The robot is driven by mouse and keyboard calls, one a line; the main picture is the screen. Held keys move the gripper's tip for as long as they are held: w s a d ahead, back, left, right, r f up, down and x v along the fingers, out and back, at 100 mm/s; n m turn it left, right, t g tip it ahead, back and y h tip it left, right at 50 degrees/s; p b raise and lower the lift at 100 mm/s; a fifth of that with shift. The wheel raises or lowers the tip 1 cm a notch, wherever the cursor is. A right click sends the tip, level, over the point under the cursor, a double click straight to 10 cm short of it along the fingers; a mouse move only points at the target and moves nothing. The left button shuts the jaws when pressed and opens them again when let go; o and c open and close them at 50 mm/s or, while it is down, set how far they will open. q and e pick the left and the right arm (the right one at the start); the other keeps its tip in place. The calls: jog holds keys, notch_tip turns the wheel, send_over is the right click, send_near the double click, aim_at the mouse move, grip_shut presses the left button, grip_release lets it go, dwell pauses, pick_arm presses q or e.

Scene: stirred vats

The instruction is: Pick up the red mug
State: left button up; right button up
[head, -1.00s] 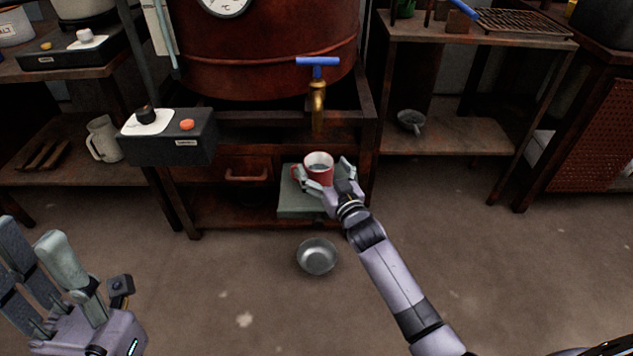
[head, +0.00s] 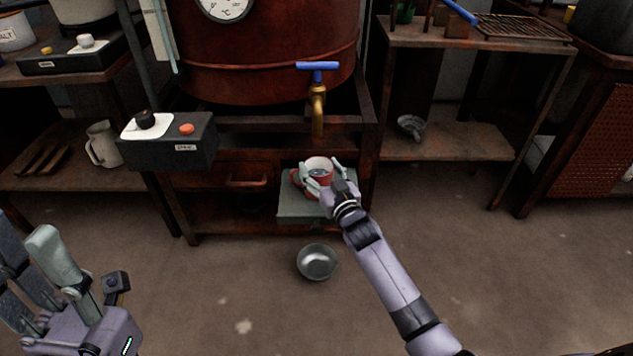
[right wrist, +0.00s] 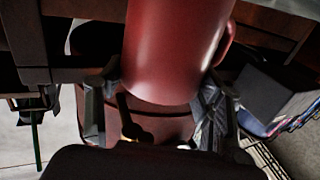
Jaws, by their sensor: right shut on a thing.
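The red mug (head: 319,163) is upright below the brass tap (head: 318,110), over a grey-green block (head: 303,209). Its rim and pale inside face up; its handle is at the left. My right gripper (head: 322,174) is shut on the mug, with fingers on both sides of its body. In the right wrist view the mug (right wrist: 175,50) fills the upper middle between the fingers (right wrist: 160,110). Whether its base touches the block is hidden. My left gripper (head: 40,262) is empty at the lower left, fingers apart, far from the mug.
A metal bowl (head: 317,262) lies on the floor in front of the block. The big red vat (head: 255,65) stands behind, with a black control box (head: 168,142) jutting out at its left. A shelf (head: 455,140) stands at the right. The front floor is mostly clear.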

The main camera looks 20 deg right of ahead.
jog(key=c, duration=1)
